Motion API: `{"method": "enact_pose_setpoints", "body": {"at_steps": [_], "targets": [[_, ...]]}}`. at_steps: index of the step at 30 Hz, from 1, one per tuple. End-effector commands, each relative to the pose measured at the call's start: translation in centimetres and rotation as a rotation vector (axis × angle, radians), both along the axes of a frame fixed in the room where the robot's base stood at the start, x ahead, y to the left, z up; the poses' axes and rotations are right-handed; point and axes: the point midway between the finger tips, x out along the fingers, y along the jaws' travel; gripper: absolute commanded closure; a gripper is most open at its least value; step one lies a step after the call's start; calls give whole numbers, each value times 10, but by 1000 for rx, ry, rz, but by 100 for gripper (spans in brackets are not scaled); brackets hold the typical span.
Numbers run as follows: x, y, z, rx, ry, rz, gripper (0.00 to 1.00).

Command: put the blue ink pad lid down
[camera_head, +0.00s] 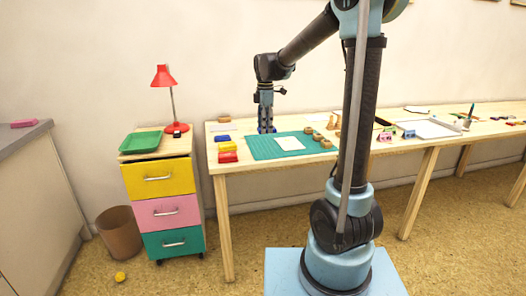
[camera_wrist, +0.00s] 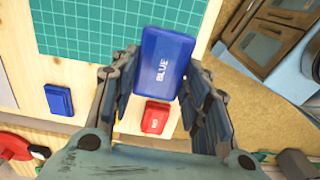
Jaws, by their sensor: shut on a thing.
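My gripper (camera_head: 266,130) is shut on the blue ink pad lid (camera_wrist: 165,62), a blue block marked BLUE, in the wrist view. The lid sits between the two fingers and looks larger than the pads on the table, so it seems held above the surface. In the head view the lid cannot be made out at the gripper. A smaller blue pad (camera_wrist: 58,100) lies on the wooden table to the left in the wrist view; it also shows in the head view (camera_head: 222,138).
A red pad (camera_wrist: 155,117) lies on the table between the fingers' bases. A yellow pad (camera_head: 227,147) lies behind the red one in the head view. A green cutting mat (camera_head: 262,153) with a paper sheet (camera_head: 289,143) is right of the pads. Bare wood surrounds the blue pad.

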Motion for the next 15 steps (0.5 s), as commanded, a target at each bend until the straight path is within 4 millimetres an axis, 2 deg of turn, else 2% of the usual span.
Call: {"method": "enact_pose_setpoints", "body": {"at_steps": [9, 15], "targets": [[-6, 15, -43, 0, 0, 38, 70], [-6, 17, -59, 0, 0, 41, 70]]}}
